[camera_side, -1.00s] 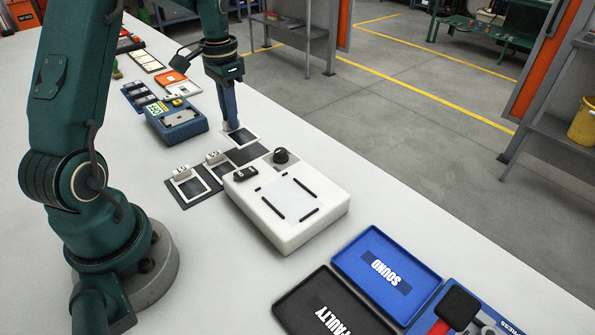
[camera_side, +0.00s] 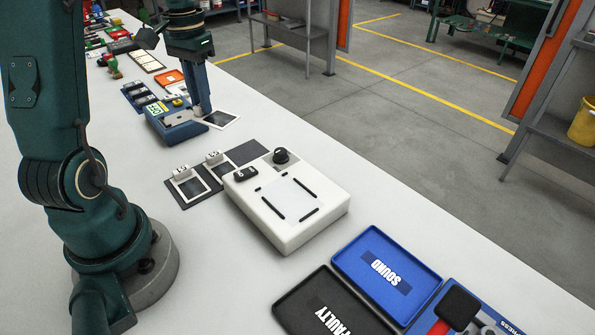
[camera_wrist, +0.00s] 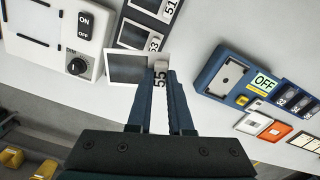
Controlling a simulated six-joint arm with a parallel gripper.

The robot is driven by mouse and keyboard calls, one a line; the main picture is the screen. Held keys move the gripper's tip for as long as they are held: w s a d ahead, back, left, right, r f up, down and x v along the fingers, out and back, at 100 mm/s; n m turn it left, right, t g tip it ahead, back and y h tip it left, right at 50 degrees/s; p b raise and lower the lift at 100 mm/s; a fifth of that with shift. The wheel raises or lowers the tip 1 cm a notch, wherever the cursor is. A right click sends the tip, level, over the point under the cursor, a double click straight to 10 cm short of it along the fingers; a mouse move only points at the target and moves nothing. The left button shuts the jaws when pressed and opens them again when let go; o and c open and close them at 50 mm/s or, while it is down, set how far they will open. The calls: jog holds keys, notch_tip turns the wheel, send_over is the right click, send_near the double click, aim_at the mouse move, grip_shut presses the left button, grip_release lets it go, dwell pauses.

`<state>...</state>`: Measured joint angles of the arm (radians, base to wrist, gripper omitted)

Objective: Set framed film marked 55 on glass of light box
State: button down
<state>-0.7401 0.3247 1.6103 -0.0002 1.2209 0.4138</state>
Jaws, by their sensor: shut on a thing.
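My gripper (camera_side: 203,113) is shut on the tab of the framed film marked 55 (camera_side: 223,121). The wrist view shows the fingers (camera_wrist: 160,78) closed on the 55 tab, with the film's white frame and grey pane (camera_wrist: 124,67) to their left. The film is held up, clear of the dark mat (camera_side: 246,153). The white light box (camera_side: 278,233) stands nearer the side camera, with its glass (camera_side: 291,196) bare between black strips. Its dial and ON/OFF switch also show on the box in the wrist view (camera_wrist: 93,62).
Two more framed films, (camera_side: 190,187) and (camera_side: 218,165), lie on the mat; their tabs read 51 and 53 in the wrist view. A blue device marked OFF (camera_wrist: 222,72) is close to my gripper.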

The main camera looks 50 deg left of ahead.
jog(key=w+d+m, duration=0.3)
jog(key=d+m, duration=0.1)
jog(key=d, duration=1.6)
jog(key=shift+s+a+f, duration=0.1)
jog(key=shift+f, duration=3.2)
jog(key=shift+f, duration=0.1)
jog(key=c, duration=0.7)
grip_release()
jog(key=shift+c, duration=0.2)
notch_tip(320, 180, up, 7)
